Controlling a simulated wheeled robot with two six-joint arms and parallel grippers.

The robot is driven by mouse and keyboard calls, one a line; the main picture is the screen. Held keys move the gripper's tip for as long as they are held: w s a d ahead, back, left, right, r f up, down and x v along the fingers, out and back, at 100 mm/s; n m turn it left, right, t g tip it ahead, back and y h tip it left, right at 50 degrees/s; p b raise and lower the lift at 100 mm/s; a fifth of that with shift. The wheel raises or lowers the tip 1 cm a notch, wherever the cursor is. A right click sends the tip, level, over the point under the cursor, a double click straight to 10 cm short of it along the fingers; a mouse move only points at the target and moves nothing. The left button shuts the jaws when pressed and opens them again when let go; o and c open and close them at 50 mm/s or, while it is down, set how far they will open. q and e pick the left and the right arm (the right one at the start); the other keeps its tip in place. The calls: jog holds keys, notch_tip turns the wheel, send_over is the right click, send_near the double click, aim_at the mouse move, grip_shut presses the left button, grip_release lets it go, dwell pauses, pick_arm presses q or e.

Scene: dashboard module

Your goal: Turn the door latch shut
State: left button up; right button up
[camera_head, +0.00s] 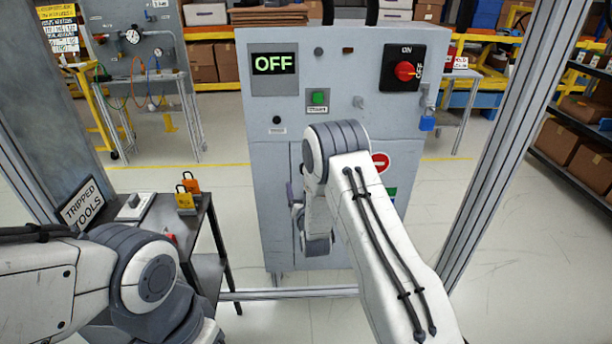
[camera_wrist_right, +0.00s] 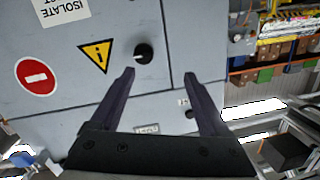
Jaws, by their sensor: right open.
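The grey cabinet (camera_head: 270,150) stands upright ahead, its door seam showing in both views. In the right wrist view, which looks upside down, a round black knob with a pale mark, apparently the door latch (camera_wrist_right: 144,53), sits on the door (camera_wrist_right: 80,90) beside the seam. My right gripper (camera_wrist_right: 160,73) is open and empty, with the knob just beyond its fingertips and nearer the left finger; I see no contact. My left gripper is out of frame.
The cabinet has an OFF display (camera_head: 274,65), a green button (camera_head: 318,98), a red rotary switch (camera_head: 404,71) and a blue padlock (camera_head: 427,122). A dark tool table (camera_head: 206,262) with padlocks (camera_head: 186,194) stands left. A metal post (camera_head: 505,140) rises at right.

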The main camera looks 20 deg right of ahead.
jog(key=w+d+f+t+h+p, duration=0.1)
jog(key=w+d, duration=0.4)
jog(key=w, duration=0.4)
jog(key=shift+w+m, duration=0.35)
jog(key=shift+m, duration=0.05)
grip_shut()
